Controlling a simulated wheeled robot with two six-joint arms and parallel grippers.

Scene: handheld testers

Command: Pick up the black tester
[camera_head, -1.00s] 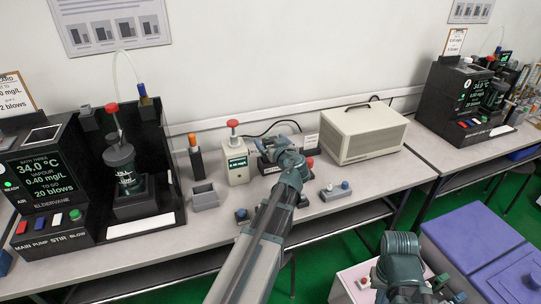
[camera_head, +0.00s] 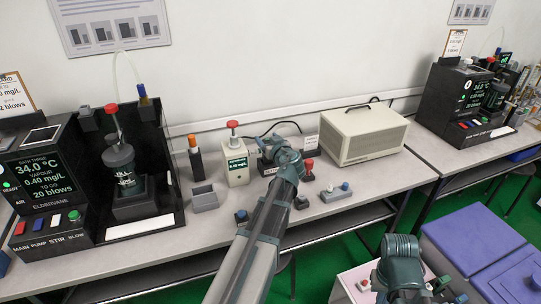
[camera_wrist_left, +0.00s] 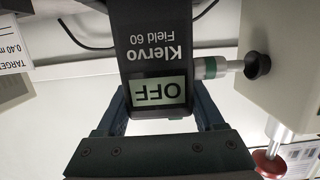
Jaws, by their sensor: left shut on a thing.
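The black tester (camera_wrist_left: 158,45), marked Klervo Field 60, fills the top middle of the left wrist view. It appears upside down there, with its small screen reading OFF. My left gripper (camera_wrist_left: 160,108) is shut on the tester, one finger on each side. In the head view the tester (camera_head: 266,166) is partly hidden behind my left gripper (camera_head: 278,150), and I cannot tell whether it still touches the bench. The fingers of my right arm are not visible.
A cream tester (camera_head: 236,166) with a red knob stands close to the left of the black one. A grey tray (camera_head: 204,198), an orange-topped black tube (camera_head: 195,157) and a beige case (camera_head: 364,137) stand nearby. A red-topped piece (camera_head: 307,170) sits just right of my wrist.

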